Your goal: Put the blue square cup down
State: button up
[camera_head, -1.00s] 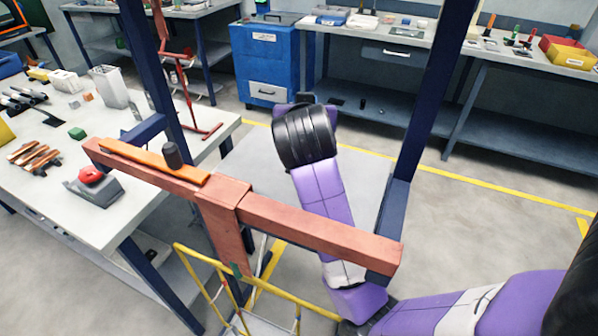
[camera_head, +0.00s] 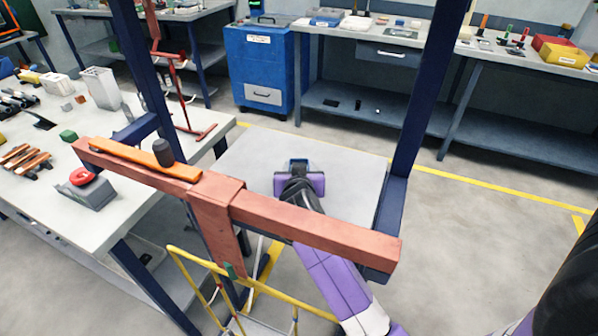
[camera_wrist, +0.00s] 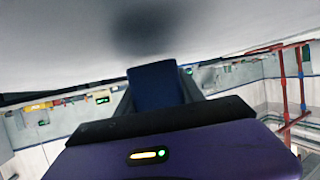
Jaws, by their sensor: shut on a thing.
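The blue square cup (camera_wrist: 155,85) shows in the wrist view between the dark fingers of my gripper (camera_wrist: 158,92), which is shut on it. In the head view the cup (camera_head: 298,161) is a small blue shape at the far end of my gripper (camera_head: 298,168). My gripper is over the pale grey platform (camera_head: 345,165), between the dark blue posts. In the wrist view the pale surface (camera_wrist: 60,40) fills the top, with a soft dark shadow on it. I cannot tell whether the cup touches the platform.
A salmon beam (camera_head: 315,232) crosses in front of the platform, above my arm. Dark blue posts (camera_head: 418,100) stand at its sides. A yellow rail frame (camera_head: 215,275) is below the beam. A cluttered white table (camera_head: 130,180) is at the left. The platform around my gripper looks clear.

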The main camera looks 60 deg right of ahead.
jog(key=shift+f, duration=0.45)
jog(key=shift+f, duration=0.1)
jog(key=o, duration=1.4)
jog(key=shift+o, duration=0.2)
